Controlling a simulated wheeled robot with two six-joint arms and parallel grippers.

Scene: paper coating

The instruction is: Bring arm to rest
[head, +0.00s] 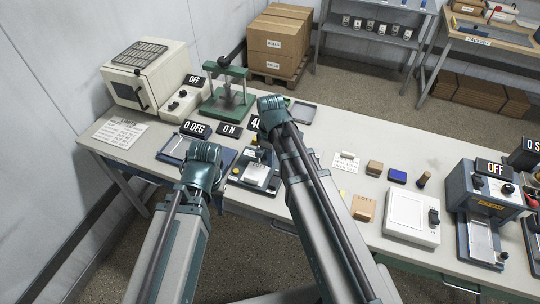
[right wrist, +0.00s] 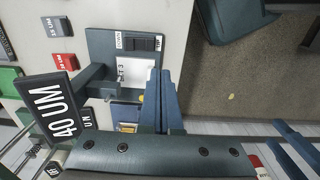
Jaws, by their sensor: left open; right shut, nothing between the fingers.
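My left arm comes in from the lower left of the head view and its teal end, with my left gripper (head: 205,154), is over the front of the bench near a blue-edged plate. Its fingers are hard to make out and it appears to hold nothing. My right arm reaches further over the bench in the middle of the head view, hiding its own fingertips. In the right wrist view my right gripper (right wrist: 168,98) is shut and empty, its two fingers side by side above a dark blue device (right wrist: 104,45) with a white label.
The bench (head: 322,128) also bears a white oven (head: 150,75), a green press (head: 232,100), a white scale (head: 411,216) and a grey-blue machine (head: 487,190) at right. A black 40 UM sign (right wrist: 55,115) stands close left of my right gripper. Open floor lies in front of the bench.

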